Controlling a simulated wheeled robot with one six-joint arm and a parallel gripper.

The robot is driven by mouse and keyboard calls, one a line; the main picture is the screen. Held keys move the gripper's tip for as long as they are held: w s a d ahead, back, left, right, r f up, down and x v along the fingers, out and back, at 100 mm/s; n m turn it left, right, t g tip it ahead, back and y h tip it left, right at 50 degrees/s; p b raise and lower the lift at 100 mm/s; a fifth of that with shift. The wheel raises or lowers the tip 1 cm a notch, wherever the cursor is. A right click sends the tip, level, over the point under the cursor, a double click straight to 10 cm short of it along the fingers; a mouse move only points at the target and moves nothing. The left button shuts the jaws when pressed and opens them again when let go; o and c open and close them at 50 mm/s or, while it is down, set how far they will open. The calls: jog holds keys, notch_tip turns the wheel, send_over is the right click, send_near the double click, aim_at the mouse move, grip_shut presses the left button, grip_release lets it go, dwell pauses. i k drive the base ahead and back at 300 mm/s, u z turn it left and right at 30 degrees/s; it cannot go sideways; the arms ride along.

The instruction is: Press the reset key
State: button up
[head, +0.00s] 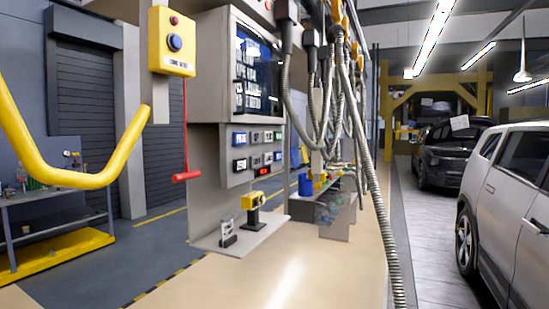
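A grey control cabinet (225,70) stands left of centre with a lit blue screen (258,72). Below the screen is a key panel with two rows of small keys. The key labels are too small to read, so I cannot tell which is the reset key. My gripper is not in view.
A yellow box (172,60) with a blue button hangs left of the cabinet. A red handle (186,176) hangs below it. A shelf (243,233) under the keys holds a yellow device (254,201). Hoses (375,180) hang at right. A yellow bent tube (75,178) crosses the left foreground.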

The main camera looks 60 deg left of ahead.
aim_at(277, 154)
jog(key=u, duration=0.5)
jog(key=i, duration=0.75)
jog(key=u, duration=1.2)
jog(key=i, duration=0.4)
jog(key=u, duration=0.4)
